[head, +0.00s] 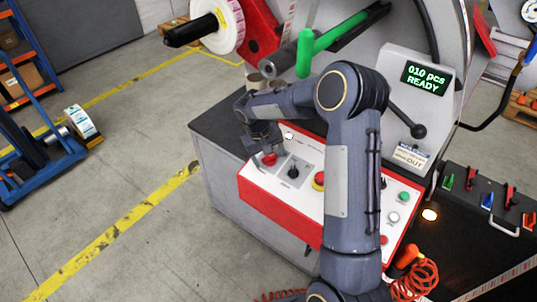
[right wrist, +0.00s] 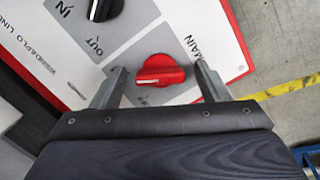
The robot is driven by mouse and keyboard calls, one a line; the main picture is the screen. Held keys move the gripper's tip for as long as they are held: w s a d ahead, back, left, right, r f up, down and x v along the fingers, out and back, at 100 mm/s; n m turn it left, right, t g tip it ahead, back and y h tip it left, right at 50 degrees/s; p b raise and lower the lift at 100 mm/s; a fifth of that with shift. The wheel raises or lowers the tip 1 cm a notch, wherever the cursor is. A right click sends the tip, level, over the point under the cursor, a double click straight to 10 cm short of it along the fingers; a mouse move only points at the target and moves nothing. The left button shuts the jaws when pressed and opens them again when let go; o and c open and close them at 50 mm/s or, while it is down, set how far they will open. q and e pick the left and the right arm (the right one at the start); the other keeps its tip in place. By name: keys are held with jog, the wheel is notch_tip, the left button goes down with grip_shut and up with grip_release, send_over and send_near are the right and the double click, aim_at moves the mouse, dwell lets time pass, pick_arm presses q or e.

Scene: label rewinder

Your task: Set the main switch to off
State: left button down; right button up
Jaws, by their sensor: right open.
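The main switch is a red rotary knob (right wrist: 160,72) on a grey plate labelled MAIN in the right wrist view. Its grip bar lies roughly crosswise there, with a white mark at its left end. In the head view the red knob (head: 270,159) is at the left end of the control panel (head: 284,205). My right gripper (head: 264,142) is above it, and it also shows in the wrist view (right wrist: 160,84). It is open, with one finger on each side of the knob; contact is not visible. My left gripper is out of view.
A black selector knob (head: 293,172) marked IN and OUT is beside the red one. A red-and-yellow emergency stop (head: 319,181) is further right, partly behind my forearm. A display (head: 425,78) reads "010 pcs READY".

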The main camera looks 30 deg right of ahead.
jog(key=shift+c, duration=0.3)
jog(key=c, duration=0.9)
jog(key=shift+c, duration=0.2)
jog(key=n, duration=0.6)
jog(key=shift+h+b, duration=0.3)
jog(key=shift+h, duration=0.1)
jog(key=n, duration=0.5)
jog(key=shift+n+t+h, duration=0.3)
jog(key=shift+o, duration=0.2)
jog(key=shift+n, duration=0.3)
jog(key=o, duration=1)
jog(key=shift+c, duration=0.2)
